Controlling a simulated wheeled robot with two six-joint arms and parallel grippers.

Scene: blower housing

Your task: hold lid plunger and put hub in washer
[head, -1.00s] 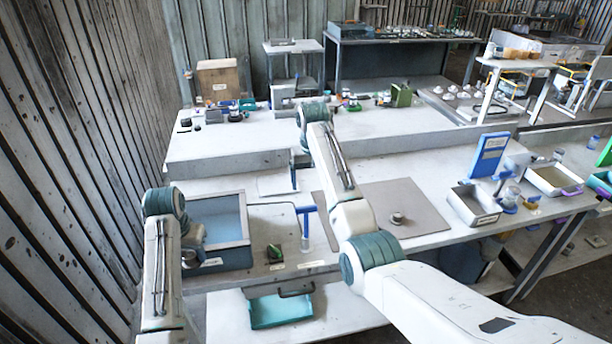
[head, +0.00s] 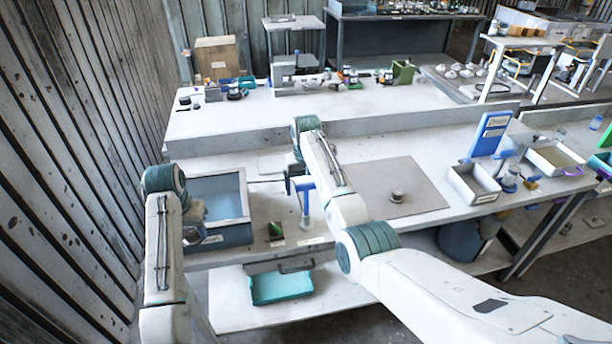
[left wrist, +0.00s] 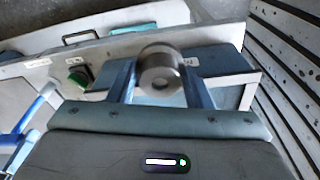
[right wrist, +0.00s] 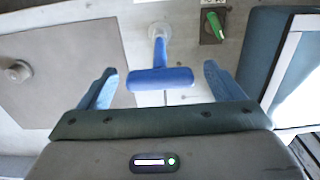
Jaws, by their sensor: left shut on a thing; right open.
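The hub (left wrist: 160,72) is a short grey metal cylinder with a round hole. My left gripper (head: 194,232) is shut on it, at the left side of the blue-grey open tank that seems to be the washer (head: 236,233). The hub is hard to make out in the head view.
A green switch (head: 276,230) sits between tank and plunger. A teal tray (head: 282,288) is below the front edge. A grey mat (head: 425,190) with a small round metal part (head: 397,196) lies to the right. Bins (head: 474,186) stand farther right. A plank wall rises close on the left.

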